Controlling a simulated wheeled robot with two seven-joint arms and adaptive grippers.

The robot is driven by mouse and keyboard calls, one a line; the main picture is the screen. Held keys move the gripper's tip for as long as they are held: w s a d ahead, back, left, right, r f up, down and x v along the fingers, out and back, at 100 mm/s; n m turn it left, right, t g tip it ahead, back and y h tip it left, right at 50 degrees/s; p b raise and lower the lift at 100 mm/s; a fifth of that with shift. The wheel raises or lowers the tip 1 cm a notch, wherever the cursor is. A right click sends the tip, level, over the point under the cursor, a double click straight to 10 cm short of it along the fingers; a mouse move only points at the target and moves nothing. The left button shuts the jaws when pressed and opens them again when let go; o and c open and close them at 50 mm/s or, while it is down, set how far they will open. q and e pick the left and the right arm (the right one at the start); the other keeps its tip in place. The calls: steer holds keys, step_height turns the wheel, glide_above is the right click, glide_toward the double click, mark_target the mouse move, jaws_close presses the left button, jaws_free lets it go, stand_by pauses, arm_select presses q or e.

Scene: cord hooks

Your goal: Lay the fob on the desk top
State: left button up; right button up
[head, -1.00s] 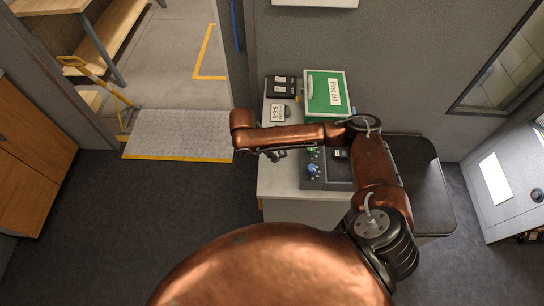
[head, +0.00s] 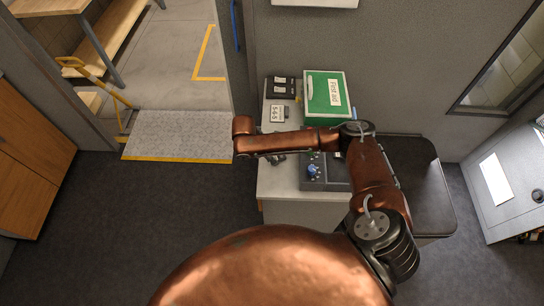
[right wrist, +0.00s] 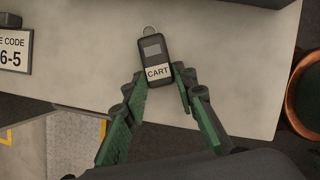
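The fob (right wrist: 154,60) is a dark tag with a grey window, a white CART label and a metal ring at its top end. In the right wrist view it lies between the fingertips of my right gripper (right wrist: 158,78), which look closed against its two sides. Behind it is the pale desk top (right wrist: 215,50), which also shows in the head view (head: 285,187). I cannot tell whether the fob touches the desk. In the head view my right gripper is mostly hidden under my forearm, and the fob is hidden. My left gripper is not in view.
A code sign (head: 278,113), a dark box (head: 280,87) and a green first aid box (head: 321,93) stand at the back of the desk. The desk's front left is clear.

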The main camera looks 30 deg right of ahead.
steer(key=o, duration=0.3)
steer(key=shift+o, duration=0.2)
steer(key=shift+r, duration=0.1)
steer(key=v, duration=1.2)
steer(key=shift+p, duration=0.45)
steer(key=shift+s, duration=0.1)
